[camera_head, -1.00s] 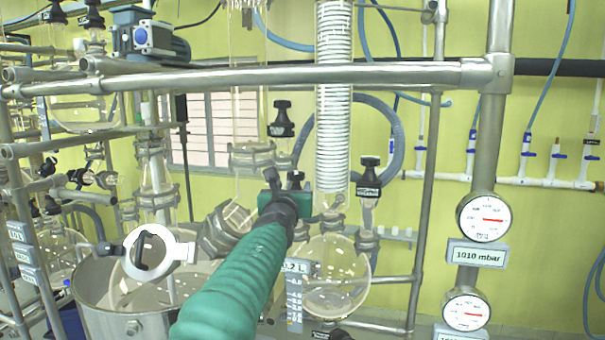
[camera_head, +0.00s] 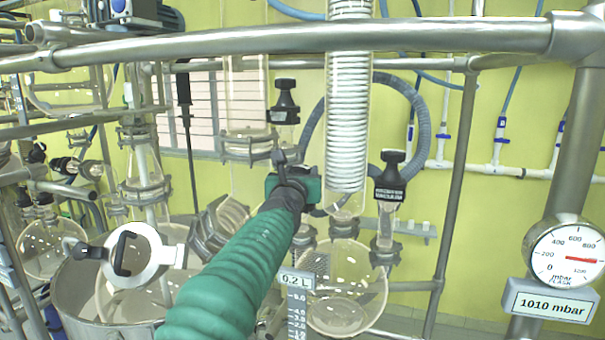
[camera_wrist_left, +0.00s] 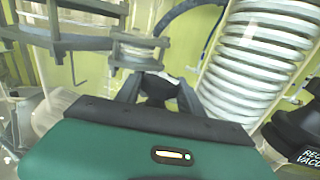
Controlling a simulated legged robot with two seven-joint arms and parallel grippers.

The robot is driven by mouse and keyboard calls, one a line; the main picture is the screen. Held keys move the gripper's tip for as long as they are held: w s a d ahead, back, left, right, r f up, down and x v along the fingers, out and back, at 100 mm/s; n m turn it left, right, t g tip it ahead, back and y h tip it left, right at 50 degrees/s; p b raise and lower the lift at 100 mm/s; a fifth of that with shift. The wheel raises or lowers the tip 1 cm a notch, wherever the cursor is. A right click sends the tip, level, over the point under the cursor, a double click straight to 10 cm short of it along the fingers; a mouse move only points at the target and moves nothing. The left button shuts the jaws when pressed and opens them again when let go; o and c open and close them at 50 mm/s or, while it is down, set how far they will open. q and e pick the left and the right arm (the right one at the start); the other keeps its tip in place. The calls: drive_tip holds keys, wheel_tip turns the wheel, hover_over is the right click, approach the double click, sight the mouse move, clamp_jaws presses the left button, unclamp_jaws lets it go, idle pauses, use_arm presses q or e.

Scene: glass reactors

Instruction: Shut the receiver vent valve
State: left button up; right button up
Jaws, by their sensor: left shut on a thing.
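My left gripper (camera_head: 294,187) reaches up to the valve area above the glass receiver flask (camera_head: 346,292). Its green housing hides its fingertips in the head view. In the left wrist view, the two dark fingers (camera_wrist_left: 157,88) close on a black valve knob (camera_wrist_left: 158,92), in the place of the receiver vent valve. The knob's label and how far it is turned cannot be made out. A separate black-capped valve (camera_head: 391,172), whose partly visible label in the wrist view reads like receiver vacuum, stands to the right, apart from the gripper. My right gripper is not in view.
A white coiled condenser (camera_head: 348,120) stands just right of the gripper. Another black-capped valve (camera_head: 285,102) is above it. A thick steel rail (camera_head: 300,45) crosses overhead. A steel vessel (camera_head: 75,285) is at lower left, and a pressure gauge (camera_head: 568,255) at right.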

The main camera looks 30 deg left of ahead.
use_arm(q)
drive_tip(key=shift+f, duration=0.1)
drive_tip(key=c, duration=0.7)
drive_tip(key=shift+c, duration=0.2)
drive_tip(key=shift+w+f, duration=0.1)
drive_tip(key=shift+f, duration=0.15)
idle(0.3)
drive_tip(key=o, duration=1)
drive_tip(key=shift+o, duration=0.5)
drive_tip(key=shift+w+a+f, duration=0.1)
drive_tip(key=shift+w+a, duration=0.05)
drive_tip(key=shift+w, duration=0.2)
drive_tip(key=p+v, duration=0.5)
drive_tip(key=v, duration=1.1)
drive_tip(key=shift+s+d, duration=0.2)
drive_tip(key=shift+s, duration=0.1)
